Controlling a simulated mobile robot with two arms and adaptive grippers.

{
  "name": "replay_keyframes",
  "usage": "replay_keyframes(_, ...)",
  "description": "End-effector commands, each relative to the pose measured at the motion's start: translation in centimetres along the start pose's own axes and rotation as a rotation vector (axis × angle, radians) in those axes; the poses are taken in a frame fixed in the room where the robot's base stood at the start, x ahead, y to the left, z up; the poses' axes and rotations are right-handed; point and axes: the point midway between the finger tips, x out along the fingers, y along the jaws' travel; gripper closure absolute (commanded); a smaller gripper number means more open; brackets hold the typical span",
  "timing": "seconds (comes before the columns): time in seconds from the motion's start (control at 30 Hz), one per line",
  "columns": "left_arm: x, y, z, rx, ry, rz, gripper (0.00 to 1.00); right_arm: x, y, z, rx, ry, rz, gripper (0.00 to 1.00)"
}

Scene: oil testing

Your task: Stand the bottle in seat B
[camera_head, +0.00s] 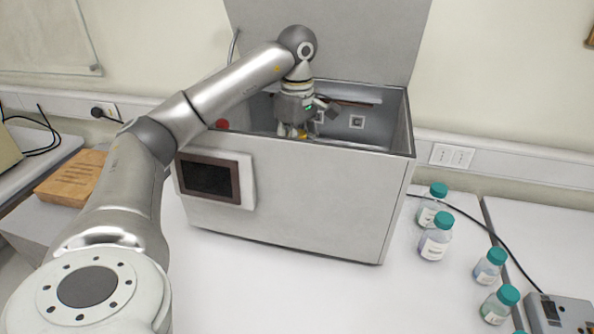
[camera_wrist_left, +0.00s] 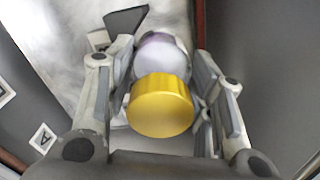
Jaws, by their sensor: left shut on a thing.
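The bottle with a yellow cap (camera_wrist_left: 162,106) is between the two fingers of my left gripper (camera_wrist_left: 160,100) in the left wrist view. My left gripper is shut on it. In the head view, my left gripper (camera_head: 292,128) points down inside the open grey box (camera_head: 300,190), and only a bit of yellow shows near its fingers. A marker with the letter A (camera_wrist_left: 42,138) is on the box's inner wall, at lower left in the wrist view. No marker B is readable. Whether the bottle's base touches anything is hidden. My right gripper is not in view.
The box's raised lid (camera_head: 330,40) stands behind it, and its front wall carries a dark screen (camera_head: 208,179). Several green-capped bottles (camera_head: 435,238) stand on the table to the right. A wooden block (camera_head: 73,180) is at left. The table in front of the box is clear.

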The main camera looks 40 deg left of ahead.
Motion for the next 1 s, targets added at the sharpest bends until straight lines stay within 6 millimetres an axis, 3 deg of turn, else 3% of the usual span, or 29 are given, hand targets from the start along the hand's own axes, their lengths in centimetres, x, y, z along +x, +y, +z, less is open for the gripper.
replay_keyframes(0.43,4.8,0.0,-0.1,-0.001,0.000,0.001,0.81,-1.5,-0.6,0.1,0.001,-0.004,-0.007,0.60)
replay_keyframes(0.87,5.8,0.0,0.0,0.000,-0.001,0.003,0.81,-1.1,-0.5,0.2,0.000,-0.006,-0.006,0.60)
replay_keyframes(0.9,5.7,0.0,0.0,0.000,-0.001,0.003,0.47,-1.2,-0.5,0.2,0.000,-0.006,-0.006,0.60)
replay_keyframes(1.0,5.6,0.0,0.0,0.000,-0.001,0.002,0.34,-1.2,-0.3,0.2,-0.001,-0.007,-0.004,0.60)
